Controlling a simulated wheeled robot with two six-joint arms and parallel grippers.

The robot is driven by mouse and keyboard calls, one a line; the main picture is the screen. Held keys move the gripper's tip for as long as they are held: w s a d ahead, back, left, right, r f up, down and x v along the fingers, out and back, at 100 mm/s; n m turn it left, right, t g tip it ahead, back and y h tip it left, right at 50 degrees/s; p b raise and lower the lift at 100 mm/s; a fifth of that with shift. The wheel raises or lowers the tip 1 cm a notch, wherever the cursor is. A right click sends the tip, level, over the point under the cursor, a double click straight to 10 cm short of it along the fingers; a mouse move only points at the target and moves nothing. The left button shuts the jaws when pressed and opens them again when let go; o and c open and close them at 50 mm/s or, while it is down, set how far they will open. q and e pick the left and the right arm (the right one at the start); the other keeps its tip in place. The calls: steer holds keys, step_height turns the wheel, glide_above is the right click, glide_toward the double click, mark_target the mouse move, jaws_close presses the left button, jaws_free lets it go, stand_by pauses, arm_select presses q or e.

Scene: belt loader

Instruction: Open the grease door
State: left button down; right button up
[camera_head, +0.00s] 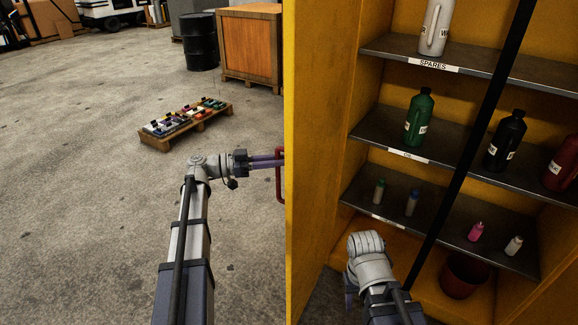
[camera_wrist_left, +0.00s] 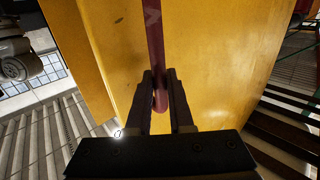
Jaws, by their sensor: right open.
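The yellow grease door (camera_head: 310,150) stands open at the left of the yellow cabinet, and the shelves inside show. Its red handle (camera_head: 279,175) is on the door's outer face; it also shows in the left wrist view (camera_wrist_left: 158,45). My left gripper (camera_wrist_left: 160,90) has its fingers on both sides of the handle bar and appears closed on it.
Shelves hold a white jug (camera_head: 436,27), a green bottle (camera_head: 418,118), a black bottle (camera_head: 504,142) and small bottles. A dark red bucket (camera_head: 464,277) stands on the cabinet floor. A black bar (camera_head: 478,125) crosses the opening. A loaded pallet (camera_head: 187,125) stands on clear concrete floor.

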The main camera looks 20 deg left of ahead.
arm_select(q)
steer(key=shift+w+a+r, duration=0.1)
steer(key=shift+w+a, duration=0.35)
steer(key=shift+a, duration=0.45)
steer(key=shift+w+a, duration=0.4)
steer(key=shift+a, duration=0.45)
arm_select(e)
steer(key=shift+a, duration=0.3)
arm_select(q)
steer(key=c, duration=1)
jaws_free()
steer(key=shift+w+d, duration=0.1)
steer(key=shift+d, duration=0.05)
steer(key=shift+o, duration=1)
arm_select(e)
steer(key=shift+d, duration=0.1)
arm_select(q)
steer(key=v, duration=0.8)
